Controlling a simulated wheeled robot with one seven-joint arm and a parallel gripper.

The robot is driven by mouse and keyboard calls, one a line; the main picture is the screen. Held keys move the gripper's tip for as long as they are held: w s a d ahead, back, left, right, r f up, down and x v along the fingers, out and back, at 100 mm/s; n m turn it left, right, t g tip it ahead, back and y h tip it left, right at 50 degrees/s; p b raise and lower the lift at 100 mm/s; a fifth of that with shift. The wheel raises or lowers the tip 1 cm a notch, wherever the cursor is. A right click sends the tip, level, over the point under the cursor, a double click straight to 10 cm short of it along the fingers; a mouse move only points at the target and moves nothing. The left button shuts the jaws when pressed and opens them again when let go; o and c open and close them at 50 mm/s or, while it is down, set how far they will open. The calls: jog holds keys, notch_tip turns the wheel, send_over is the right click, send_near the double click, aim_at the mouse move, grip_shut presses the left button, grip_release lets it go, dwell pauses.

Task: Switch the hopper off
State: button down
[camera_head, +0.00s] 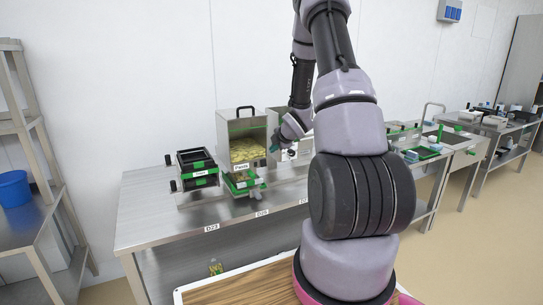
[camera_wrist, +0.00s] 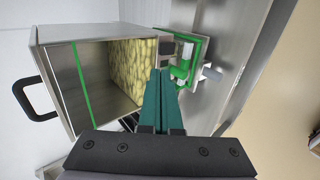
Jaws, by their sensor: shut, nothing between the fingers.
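The hopper (camera_head: 233,127) is a metal box with a clear front, a black top handle and a yellow fill, labelled "Pasta", on the steel bench. In the wrist view the hopper (camera_wrist: 55,62) lies sideways at the left, its handle at the far left. My gripper (camera_head: 285,150) is at the hopper's right side, partly hidden by my arm in the head view. In the wrist view my gripper (camera_wrist: 160,72) has its teal fingers together and empty, pointing along the hopper's side. A small dark block (camera_wrist: 167,47) shows just beyond the fingertips; I cannot tell whether it is the switch or whether they touch.
My arm hides much of the bench right of the hopper.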

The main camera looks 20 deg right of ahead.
jog(key=shift+s+r, duration=0.3)
jog(key=shift+r, duration=0.3)
jog(key=shift+s+r, duration=0.3)
jog(key=shift+r, duration=0.25)
jog(key=s+a+r+m+h, duration=0.1)
jog(key=s+a+r+m, duration=0.1)
jog(key=s+r+m, duration=0.35)
jog(key=s+a+r+m+g, duration=0.1)
jog(key=s+a+r+m, duration=0.1)
jog(key=r, duration=0.6)
jog(key=s+a+r+m+h, duration=0.1)
jog(key=s+r+m, duration=0.3)
jog(key=r, duration=0.2)
jog(key=s+a+r+m+y, duration=0.1)
jog(key=s+a+r+m, duration=0.1)
jog(key=s, duration=0.5)
jog(key=s+a+r+m+g+y, duration=0.1)
jog(key=s+a+r+m, duration=0.2)
jog(key=s+a+m, duration=0.2)
jog(key=s+a+r+m+y, duration=0.1)
jog(key=s+a+r+m, duration=0.2)
jog(key=s+a, duration=0.3)
jog(key=s+m, duration=0.1)
jog(key=s, duration=0.3)
jog(key=shift+s+r+g+y, duration=0.15)
jog(key=shift+s+g+y, duration=0.15)
jog(key=shift+g, duration=0.1)
